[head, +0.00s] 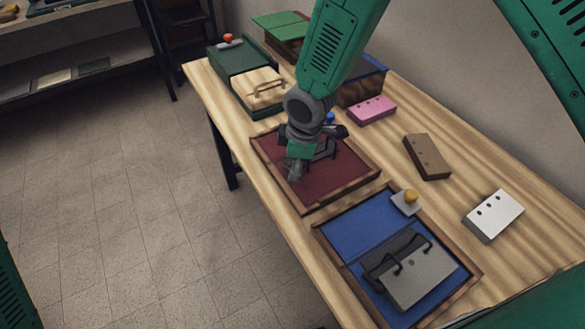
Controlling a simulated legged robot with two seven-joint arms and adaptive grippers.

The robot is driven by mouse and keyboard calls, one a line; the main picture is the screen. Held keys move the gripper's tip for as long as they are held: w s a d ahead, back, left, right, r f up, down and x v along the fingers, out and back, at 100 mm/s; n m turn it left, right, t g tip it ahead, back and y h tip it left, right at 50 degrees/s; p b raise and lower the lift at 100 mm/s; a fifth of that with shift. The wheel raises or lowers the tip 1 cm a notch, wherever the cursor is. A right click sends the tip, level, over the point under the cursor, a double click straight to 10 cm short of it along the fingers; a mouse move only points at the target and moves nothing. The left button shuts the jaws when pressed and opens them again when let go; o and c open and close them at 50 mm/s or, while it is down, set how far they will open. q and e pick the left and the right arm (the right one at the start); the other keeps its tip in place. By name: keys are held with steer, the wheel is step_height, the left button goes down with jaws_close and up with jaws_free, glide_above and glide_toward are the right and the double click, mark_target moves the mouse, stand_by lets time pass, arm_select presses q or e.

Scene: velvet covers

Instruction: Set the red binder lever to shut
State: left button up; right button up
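The red binder (335,183) lies open in a wooden frame on the bench, its dark red inside showing. A dark metal ring mechanism (325,152) on it is partly hidden by my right gripper. A small blue knob (330,117), apparently the lever's end, shows just behind my wrist at the binder's far edge. The lever's position is hidden. My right gripper (296,168) hangs over the red binder, close to the mechanism. I cannot tell whether it touches anything, or whether its fingers are apart. My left gripper is out of view.
Pink (372,110), brown (427,156) and white (494,215) punched blocks lie to the right. A green box (240,57) with an orange knob stands at the far end.

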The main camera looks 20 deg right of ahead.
steer(key=v, duration=0.8)
steer(key=shift+s+d, duration=0.1)
